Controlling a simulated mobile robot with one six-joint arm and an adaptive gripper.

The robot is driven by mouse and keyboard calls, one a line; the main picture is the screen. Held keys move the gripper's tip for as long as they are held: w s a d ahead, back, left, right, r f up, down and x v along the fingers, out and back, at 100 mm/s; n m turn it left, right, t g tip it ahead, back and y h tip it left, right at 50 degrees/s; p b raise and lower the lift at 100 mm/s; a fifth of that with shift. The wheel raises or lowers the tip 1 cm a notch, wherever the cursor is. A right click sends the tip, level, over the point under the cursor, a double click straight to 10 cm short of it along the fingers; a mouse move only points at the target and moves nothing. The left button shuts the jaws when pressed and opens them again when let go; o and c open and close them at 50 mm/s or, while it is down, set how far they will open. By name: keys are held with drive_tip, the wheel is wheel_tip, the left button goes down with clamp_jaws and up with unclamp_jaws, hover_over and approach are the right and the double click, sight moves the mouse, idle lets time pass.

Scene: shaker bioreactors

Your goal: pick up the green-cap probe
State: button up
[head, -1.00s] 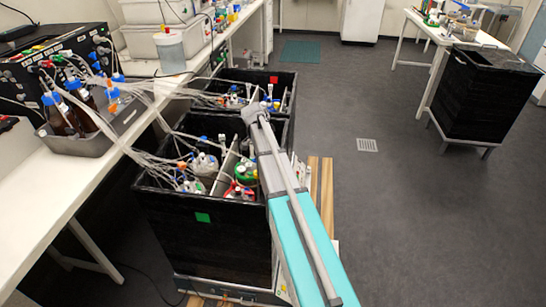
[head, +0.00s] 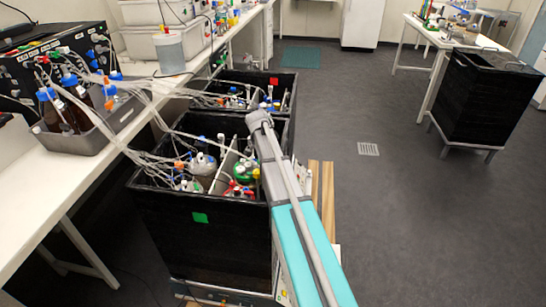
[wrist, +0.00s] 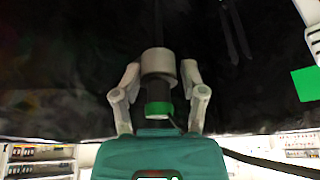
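In the wrist view the two grey fingers of my gripper (wrist: 163,72) close from both sides on a pale collar of the green-cap probe (wrist: 157,108). The cap shows as a green band on a dark stub, pointing toward my teal gripper body. A thin dark shaft runs away from the collar into the dark background. Whether the far end of the shaft is free cannot be told. In the head view my arm reaches over the near black shaker box, and its own links hide the gripper and probe.
The near black box (head: 165,225) bears a green square (head: 200,218) and holds vessels, caps and tubing. A second black box (head: 285,82) with a red square stands behind it. Clear tubes run to the left bench (head: 30,205). The floor on the right (head: 410,220) is open.

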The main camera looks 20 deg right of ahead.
idle(0.3)
drive_tip(key=c, duration=0.6)
drive_tip(key=shift+r, duration=0.2)
drive_tip(key=shift+c, duration=0.2)
drive_tip(key=shift+r+p, duration=0.15)
drive_tip(key=shift+p, duration=0.2)
wheel_tip(320, 180, up, 9)
drive_tip(key=p, duration=0.9)
drive_tip(key=shift+r, duration=0.15)
drive_tip(key=shift+r+p, duration=0.15)
drive_tip(key=shift+p, duration=0.15)
wheel_tip(320, 180, up, 19)
drive_tip(key=p, duration=1.9)
drive_tip(key=shift+r, duration=0.2)
drive_tip(key=shift+s, duration=0.15)
